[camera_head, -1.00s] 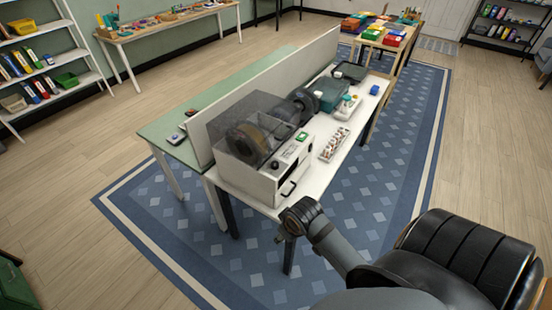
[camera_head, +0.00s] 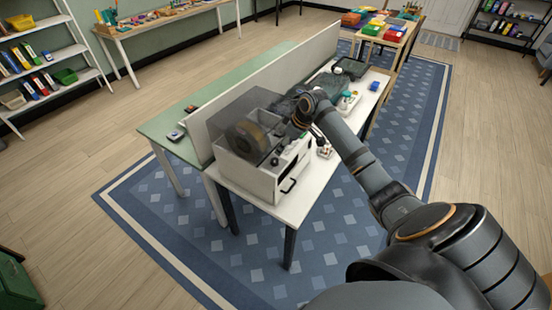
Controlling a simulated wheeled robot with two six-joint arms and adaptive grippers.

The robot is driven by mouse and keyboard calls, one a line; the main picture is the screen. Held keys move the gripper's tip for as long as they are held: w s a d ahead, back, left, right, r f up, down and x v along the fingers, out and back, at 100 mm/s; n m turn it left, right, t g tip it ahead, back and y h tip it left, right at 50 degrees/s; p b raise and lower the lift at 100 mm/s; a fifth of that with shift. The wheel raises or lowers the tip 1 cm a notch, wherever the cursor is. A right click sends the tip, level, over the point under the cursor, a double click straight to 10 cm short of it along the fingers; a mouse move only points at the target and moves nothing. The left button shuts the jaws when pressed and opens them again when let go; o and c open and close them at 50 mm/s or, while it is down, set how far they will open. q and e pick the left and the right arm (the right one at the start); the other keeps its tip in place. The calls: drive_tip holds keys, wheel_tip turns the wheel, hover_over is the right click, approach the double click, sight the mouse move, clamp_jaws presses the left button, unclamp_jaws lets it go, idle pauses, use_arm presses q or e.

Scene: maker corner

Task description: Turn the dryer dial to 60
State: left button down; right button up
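The dryer (camera_head: 245,173) is a white box with a clear smoky lid and a dark spool inside. It stands at the near end of the white table. Its front has a black handle (camera_head: 289,186). The control panel on top (camera_head: 283,158) is partly covered by my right arm's end, and the dial's setting is too small to read. My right gripper (camera_head: 302,133) hangs over the panel's far side, its fingers small and dark, so I cannot tell if it is open or touching the dial. My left gripper is not in view.
A tray of small parts (camera_head: 324,152) is mostly hidden behind my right arm. A teal case (camera_head: 326,84) and other items lie farther along the table (camera_head: 313,184). A low divider (camera_head: 270,75) runs behind the dryer. The rug in front is clear.

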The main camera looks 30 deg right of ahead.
sight(274, 160)
drive_tip(key=p+x, duration=0.2)
drive_tip(key=x, duration=0.7)
drive_tip(key=shift+f, duration=0.1)
drive_tip(key=shift+w+a+f, duration=0.1)
drive_tip(key=shift+a+f, duration=0.05)
drive_tip(key=shift+f, duration=0.25)
clamp_jaws()
